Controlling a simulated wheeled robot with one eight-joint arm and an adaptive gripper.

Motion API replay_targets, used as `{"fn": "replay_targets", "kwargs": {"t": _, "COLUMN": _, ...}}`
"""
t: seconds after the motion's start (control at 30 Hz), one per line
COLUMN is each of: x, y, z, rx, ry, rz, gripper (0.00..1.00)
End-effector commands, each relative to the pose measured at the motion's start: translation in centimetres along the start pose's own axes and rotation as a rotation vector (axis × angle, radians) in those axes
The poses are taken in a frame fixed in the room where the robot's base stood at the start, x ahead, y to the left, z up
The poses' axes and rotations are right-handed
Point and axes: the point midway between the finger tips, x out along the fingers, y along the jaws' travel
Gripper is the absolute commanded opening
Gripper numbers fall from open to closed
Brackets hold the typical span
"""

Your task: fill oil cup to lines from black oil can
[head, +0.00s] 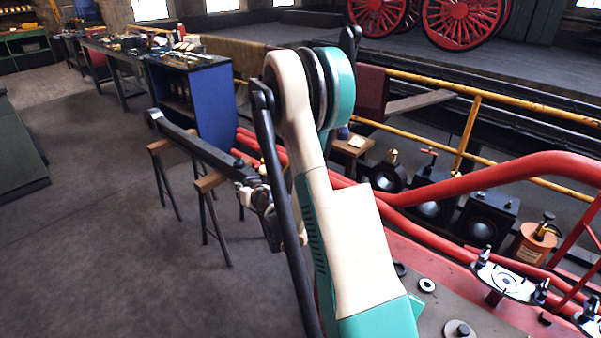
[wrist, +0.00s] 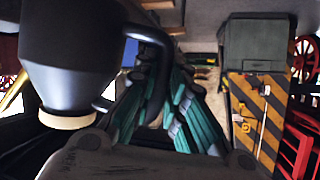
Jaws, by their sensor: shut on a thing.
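In the wrist view a black can (wrist: 68,60) with a pale rim (wrist: 68,121) fills the upper left, close to the camera. Its black loop handle (wrist: 150,37) reaches toward the middle. My gripper (wrist: 160,90) is shut on this can, seemingly by the handle; the exact contact is unclear. In the head view my cream and teal arm covers the centre, and I cannot make out gripper or black can. Black housings (head: 489,217) with small brass or red-topped fittings stand at the right; which is the oil cup, and its lines and oil level, cannot be told.
An orange-brown labelled can (head: 533,243) stands right of the housings. Red pipes (head: 480,183) and a yellow rail (head: 468,130) cross the right side. A dark rod (head: 200,148) lies over trestles at left. A cluttered bench (head: 150,52) stands behind; the left floor is clear.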

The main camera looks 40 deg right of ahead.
Motion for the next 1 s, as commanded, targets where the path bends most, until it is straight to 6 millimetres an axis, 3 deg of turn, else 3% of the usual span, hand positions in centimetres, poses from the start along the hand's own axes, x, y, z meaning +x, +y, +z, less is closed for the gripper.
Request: {"fn": "replay_targets", "kwargs": {"t": 1.0, "x": -1.9, "y": -1.3, "z": -3.9, "rx": 0.234, "ry": -0.048, "rz": -0.096, "gripper": 0.0}}
